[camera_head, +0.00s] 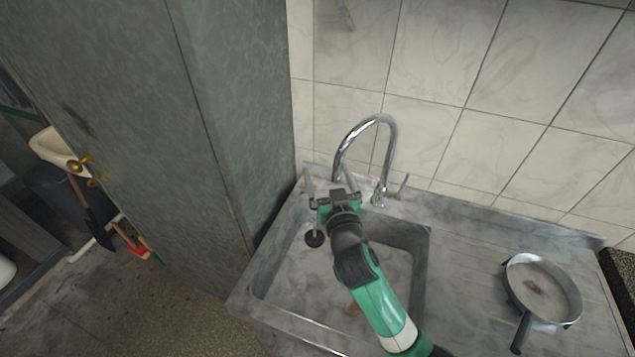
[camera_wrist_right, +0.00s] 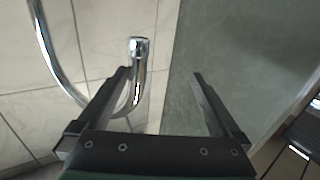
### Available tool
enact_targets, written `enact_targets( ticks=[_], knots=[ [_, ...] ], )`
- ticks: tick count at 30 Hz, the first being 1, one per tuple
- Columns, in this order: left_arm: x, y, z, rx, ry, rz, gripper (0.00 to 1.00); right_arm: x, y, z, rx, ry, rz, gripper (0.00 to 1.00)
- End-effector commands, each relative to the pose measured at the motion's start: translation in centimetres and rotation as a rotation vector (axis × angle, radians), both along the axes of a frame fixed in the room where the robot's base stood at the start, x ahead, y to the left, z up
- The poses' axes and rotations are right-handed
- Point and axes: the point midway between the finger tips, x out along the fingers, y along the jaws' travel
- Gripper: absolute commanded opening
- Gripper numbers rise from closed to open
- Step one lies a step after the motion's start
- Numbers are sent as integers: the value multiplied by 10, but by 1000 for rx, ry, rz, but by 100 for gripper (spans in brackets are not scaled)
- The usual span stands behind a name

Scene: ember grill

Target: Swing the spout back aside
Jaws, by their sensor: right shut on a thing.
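The chrome spout (camera_head: 384,122) is a tall arch rising from the tap base (camera_head: 379,192) behind the sink. Its free end curves down to the left, over the back left of the basin. My right gripper (camera_head: 333,190) is at this free end and shut on the spout. In the right wrist view the spout's end (camera_wrist_right: 138,50) shows close to the left finger of the gripper (camera_wrist_right: 161,75). The exact contact is hard to see. My left gripper is not in view.
The sink (camera_head: 262,268) has a dark round drain (camera_head: 314,239). A pan (camera_head: 541,286) sits on the drainboard at right. A tall grey-green cabinet (camera_head: 240,110) stands close on the left. The tiled wall (camera_head: 440,60) is right behind the tap.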

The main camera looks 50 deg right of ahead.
Motion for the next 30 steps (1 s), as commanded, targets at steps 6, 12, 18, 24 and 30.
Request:
enact_targets(
  ticks=[6,12,18,24,30],
  knots=[
    [0,0,-4,0,0,0,38,8,34,5,-2,-22,56,58],
    [0,0,-4,0,0,-1,38,6,34,4,-1,-17,48,58],
    [0,0,-5,0,0,0,38,6,33,3,-1,-16,46,58],
    [0,0,-5,0,0,0,38,4,35,3,-1,-15,45,58],
    [0,0,-6,0,0,0,38,-19,55,2,-1,-14,48,58]
  ],
)
